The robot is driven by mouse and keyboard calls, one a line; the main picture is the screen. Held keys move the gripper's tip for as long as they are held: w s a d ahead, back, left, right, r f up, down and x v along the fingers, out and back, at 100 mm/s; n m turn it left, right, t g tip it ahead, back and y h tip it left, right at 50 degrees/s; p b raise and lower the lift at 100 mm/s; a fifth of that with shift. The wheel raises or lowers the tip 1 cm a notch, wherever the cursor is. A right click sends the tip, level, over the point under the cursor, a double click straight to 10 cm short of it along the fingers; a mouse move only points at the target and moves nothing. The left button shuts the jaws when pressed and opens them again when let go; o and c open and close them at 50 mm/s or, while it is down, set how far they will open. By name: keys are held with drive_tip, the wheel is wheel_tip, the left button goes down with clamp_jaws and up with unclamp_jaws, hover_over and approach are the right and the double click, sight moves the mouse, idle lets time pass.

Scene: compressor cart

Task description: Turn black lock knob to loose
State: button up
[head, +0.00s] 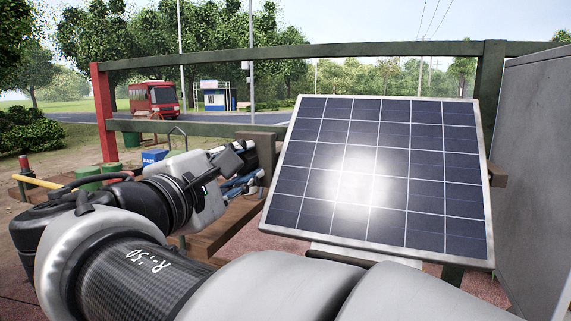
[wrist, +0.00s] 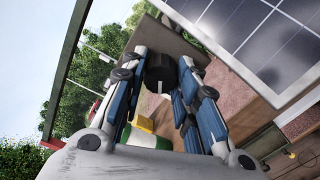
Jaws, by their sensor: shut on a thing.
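The black lock knob (wrist: 160,73) shows in the wrist view between the tips of my two blue-and-white fingers, beside a brown post (wrist: 163,35). My gripper (wrist: 163,60) is shut on the knob. In the head view my gripper (head: 250,182) reaches to the brown post at the left edge of the tilted solar panel (head: 380,180). The knob cannot be made out clearly there. Its turn angle and any marking are not readable.
The solar panel's frame is close to the right of my gripper, also in the wrist view (wrist: 255,40). A green rail (head: 300,50) runs behind. A grey cabinet (head: 535,170) stands at the right. Green cans (head: 88,178) and a blue box (head: 153,157) sit at the left.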

drive_tip(key=o, duration=1.1)
